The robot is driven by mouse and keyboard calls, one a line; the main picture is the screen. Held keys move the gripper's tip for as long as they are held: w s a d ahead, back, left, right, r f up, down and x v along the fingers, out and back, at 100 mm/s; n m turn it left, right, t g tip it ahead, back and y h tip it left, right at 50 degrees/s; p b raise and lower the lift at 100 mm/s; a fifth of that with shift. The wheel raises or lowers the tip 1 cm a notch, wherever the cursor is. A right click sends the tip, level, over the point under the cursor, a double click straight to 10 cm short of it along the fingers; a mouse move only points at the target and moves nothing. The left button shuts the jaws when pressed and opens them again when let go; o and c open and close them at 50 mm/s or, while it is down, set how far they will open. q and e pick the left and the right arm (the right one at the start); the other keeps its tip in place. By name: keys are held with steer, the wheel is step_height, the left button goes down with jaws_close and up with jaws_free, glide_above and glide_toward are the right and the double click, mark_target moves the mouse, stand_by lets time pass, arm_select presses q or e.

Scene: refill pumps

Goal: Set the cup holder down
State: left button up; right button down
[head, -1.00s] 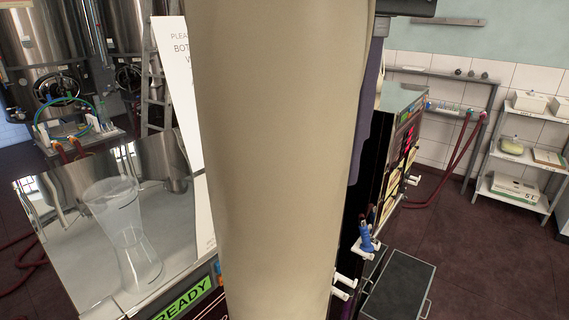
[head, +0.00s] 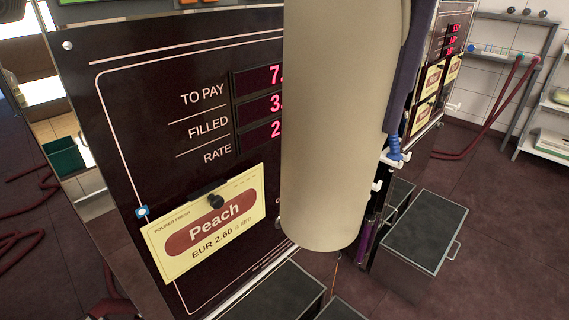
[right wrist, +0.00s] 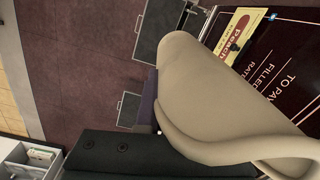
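The cup holder, which I take to be the large beige tube (head: 340,120), hangs upright close in front of the head camera, its rounded lower end in view and its top cut off. In the right wrist view the beige body (right wrist: 215,90) fills the middle, with a curved loop at lower right. My right gripper (head: 398,70) shows as a purple finger along the tube's right side; it also shows in the right wrist view (right wrist: 150,105), against the tube. It appears shut on it, though the far finger is hidden. My left gripper is out of view.
A dark pump panel with a Peach card (head: 212,222) stands behind and left of the tube. Dark-topped boxes (head: 425,232) stand on the floor at its foot. A blue nozzle (head: 395,150) hangs nearby. Shelves (head: 550,110) stand at the right; floor between is open.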

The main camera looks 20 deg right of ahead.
steer(key=w+d+f+m+b, duration=0.1)
steer(key=f+m+b, duration=0.4)
steer(key=f+b, duration=1.7)
steer(key=w+d+f+m+b, duration=0.1)
steer(key=f+m+b, duration=0.4)
steer(key=f+b, duration=1.8)
steer(key=w+d+f+m+b, duration=0.1)
steer(key=f+m+b, duration=0.4)
steer(key=f+b, duration=1.8)
steer(key=shift+w+d+f+m, duration=0.4)
steer(key=shift+w+f, duration=0.45)
steer(key=shift+f, duration=6.1)
steer(key=shift+f, duration=0.2)
steer(key=c, duration=1.1)
jaws_free()
